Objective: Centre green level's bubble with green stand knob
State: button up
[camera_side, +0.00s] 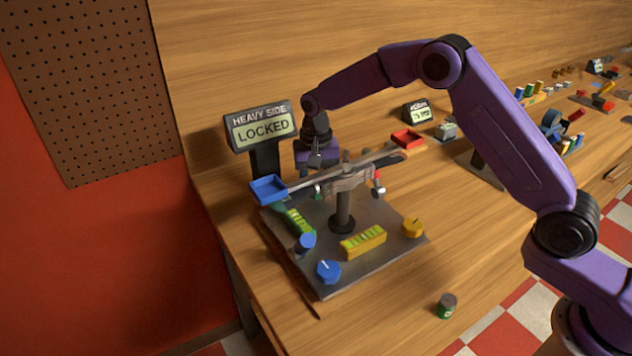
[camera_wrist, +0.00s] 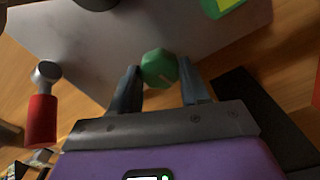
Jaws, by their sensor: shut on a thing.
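The green stand knob (camera_wrist: 160,68) sits between my two fingertips in the wrist view, at the edge of the grey base plate. My gripper (camera_wrist: 159,80) is shut on it. In the side view my gripper (camera_side: 316,162) reaches down behind the rotor beam, which hides the knob and the fingertips. The green level (camera_side: 299,222) lies on the left part of the plate, and a corner of it shows in the wrist view (camera_wrist: 226,6). Its bubble is too small to make out.
A yellow level (camera_side: 363,243), a yellow knob (camera_side: 413,228) and a blue knob (camera_side: 328,271) are on the plate (camera_side: 385,262). The beam with a blue tray (camera_side: 268,189) crosses close to my gripper. A sign (camera_side: 263,127) reads HEAVY SIDE LOCKED.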

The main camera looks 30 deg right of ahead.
jog(key=o, duration=1.1)
jog(key=shift+c, duration=0.2)
jog(key=shift+r, duration=0.15)
notch_tip(320, 180, up, 17)
jog(key=shift+r, duration=0.1)
